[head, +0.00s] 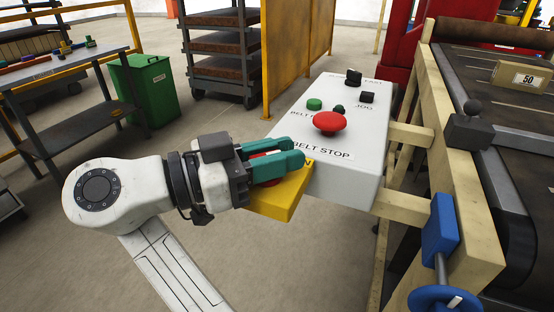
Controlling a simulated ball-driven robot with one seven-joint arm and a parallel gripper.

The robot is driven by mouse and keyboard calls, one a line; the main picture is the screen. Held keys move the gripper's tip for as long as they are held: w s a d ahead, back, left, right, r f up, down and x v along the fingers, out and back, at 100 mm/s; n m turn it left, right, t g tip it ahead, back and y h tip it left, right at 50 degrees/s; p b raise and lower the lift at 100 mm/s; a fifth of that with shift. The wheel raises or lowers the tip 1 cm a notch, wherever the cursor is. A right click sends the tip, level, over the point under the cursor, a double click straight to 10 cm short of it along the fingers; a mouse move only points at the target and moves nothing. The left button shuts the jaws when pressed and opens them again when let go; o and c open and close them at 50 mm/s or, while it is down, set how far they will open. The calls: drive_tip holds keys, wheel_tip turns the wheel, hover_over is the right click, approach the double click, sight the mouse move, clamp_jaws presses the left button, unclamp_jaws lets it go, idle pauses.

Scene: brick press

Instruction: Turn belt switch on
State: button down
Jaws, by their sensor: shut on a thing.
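A yellow switch plate (277,203) is fixed at the left side of the light grey control box (345,170). My gripper (290,160), with teal fingers, reaches over the plate from the left. It is shut on a red part (268,182) of the switch, of which only bits show around the fingers. The fingers hide most of it, so I cannot tell which way it is turned. The box top carries a red mushroom button (330,122) above the label "BELT STOP", a green button (314,104) and several black controls.
A wooden-framed conveyor (480,95) with a carton marked 50 (520,76) stands at right, with a blue handwheel (442,300) in front. A workbench (75,75), green bin (143,90) and rack (218,62) stand behind at left. The floor between is clear.

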idle(0.4)
drive_tip(key=c, duration=1)
unclamp_jaws()
drive_tip(key=shift+c, duration=0.2)
drive_tip(key=v, duration=1)
drive_tip(key=shift+a+b, duration=0.4)
drive_tip(key=shift+b, duration=0.05)
drive_tip(key=shift+s+a, duration=0.1)
